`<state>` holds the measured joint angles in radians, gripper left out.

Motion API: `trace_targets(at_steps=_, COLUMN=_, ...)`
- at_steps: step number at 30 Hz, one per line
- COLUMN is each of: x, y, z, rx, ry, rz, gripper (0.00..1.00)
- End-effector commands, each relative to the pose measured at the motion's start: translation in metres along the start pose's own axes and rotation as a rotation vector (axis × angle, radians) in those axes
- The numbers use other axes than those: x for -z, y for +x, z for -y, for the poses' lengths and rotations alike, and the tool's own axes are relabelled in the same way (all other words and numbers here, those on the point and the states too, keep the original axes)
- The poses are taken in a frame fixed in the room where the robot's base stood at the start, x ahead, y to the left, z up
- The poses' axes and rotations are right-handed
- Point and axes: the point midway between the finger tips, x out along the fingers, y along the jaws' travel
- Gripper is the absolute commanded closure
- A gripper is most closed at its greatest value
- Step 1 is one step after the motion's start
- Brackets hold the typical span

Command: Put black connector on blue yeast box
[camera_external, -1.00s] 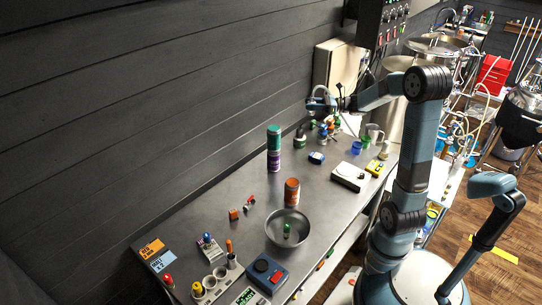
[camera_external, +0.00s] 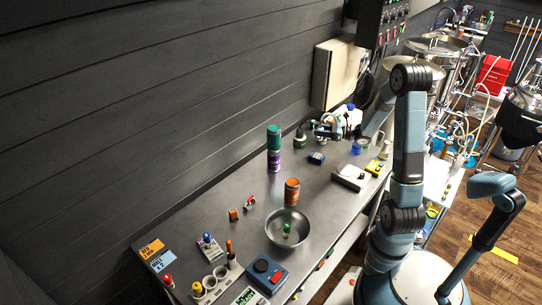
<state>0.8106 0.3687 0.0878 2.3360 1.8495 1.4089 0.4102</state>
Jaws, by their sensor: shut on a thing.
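My gripper (camera_external: 320,131) is low over the far part of the metal bench, beside a dark bottle-like thing with a green part (camera_external: 300,138). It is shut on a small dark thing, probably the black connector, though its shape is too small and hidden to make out. A flat box with a blue face (camera_external: 162,263) lies at the near left end of the bench, beside an orange-faced one (camera_external: 151,248). It looks like the blue yeast box, but its print is not readable. My gripper is far from it.
A tall green and purple can (camera_external: 273,150), an orange can (camera_external: 292,192) and a steel bowl (camera_external: 288,231) stand between my gripper and the blue-faced box. A blue cup (camera_external: 356,148) and a white scale-like device (camera_external: 350,178) are to the right. The bench's left middle is mostly clear.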

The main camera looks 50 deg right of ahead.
Motion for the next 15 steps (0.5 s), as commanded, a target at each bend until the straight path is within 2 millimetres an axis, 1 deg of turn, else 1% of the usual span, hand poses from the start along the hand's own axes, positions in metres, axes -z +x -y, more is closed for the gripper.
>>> trace_targets(at_steps=1, x=0.009, y=0.0, z=0.0, rx=0.0, ry=0.003, rz=0.0, gripper=0.92)
trace_targets(at_steps=8, x=0.029, y=0.0, z=0.0, rx=0.0, ry=0.001, rz=0.001, gripper=0.92)
trace_targets(at_steps=15, x=0.058, y=0.0, z=0.0, rx=0.001, ry=0.002, rz=0.0, gripper=0.92)
